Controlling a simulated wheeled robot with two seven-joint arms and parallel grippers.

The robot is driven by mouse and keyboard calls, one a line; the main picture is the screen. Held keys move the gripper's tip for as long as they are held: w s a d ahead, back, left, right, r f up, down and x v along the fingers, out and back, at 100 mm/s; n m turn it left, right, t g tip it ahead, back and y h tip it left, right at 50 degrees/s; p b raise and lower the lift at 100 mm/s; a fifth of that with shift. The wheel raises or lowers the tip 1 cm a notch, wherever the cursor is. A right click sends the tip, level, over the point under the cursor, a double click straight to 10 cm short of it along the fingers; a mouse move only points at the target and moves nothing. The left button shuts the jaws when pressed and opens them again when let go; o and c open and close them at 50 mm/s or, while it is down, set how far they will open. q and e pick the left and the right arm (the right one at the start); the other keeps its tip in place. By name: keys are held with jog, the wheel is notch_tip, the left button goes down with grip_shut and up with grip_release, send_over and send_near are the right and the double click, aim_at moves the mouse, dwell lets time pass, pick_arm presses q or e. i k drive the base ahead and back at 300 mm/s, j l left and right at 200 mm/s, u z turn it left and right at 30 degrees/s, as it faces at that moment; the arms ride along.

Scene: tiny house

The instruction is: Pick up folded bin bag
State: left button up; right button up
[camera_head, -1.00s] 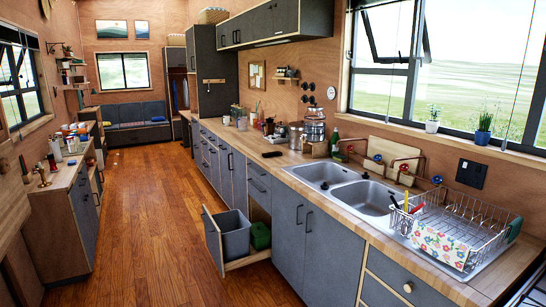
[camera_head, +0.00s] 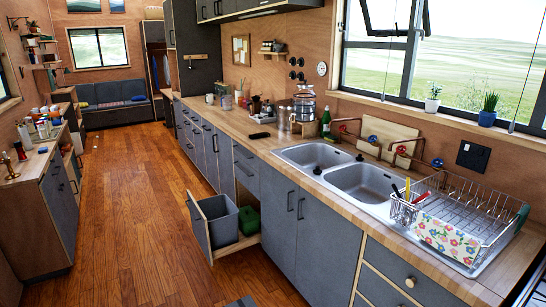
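No folded bin bag can be made out for sure. An open pull-out drawer (camera_head: 199,233) stands out from the lower cabinets at the left of the sink. It holds a dark grey bin (camera_head: 223,228) at its front. A green item (camera_head: 247,220) sits behind the bin, close to the cabinet. It is too small and partly hidden for me to tell whether it is a folded bag or a container. The inside of the bin is mostly hidden. Neither of my grippers shows in the view.
The wooden floor (camera_head: 130,210) left of the drawer is clear. A counter with bottles (camera_head: 43,128) runs along the left. The double sink (camera_head: 362,183) and a dish rack (camera_head: 466,215) with a floral cloth (camera_head: 447,240) are on the right counter. A sofa (camera_head: 116,100) stands far back.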

aim_at(262, 135)
jog(key=i+j+z, duration=0.15)
jog(key=i, duration=0.45)
jog(key=i+j+z, duration=0.15)
jog(key=i+j, duration=0.2)
jog(key=i, duration=0.2)
jog(key=i+j+z, duration=0.15)
jog(key=i+j, duration=0.25)
jog(key=i, duration=0.15)
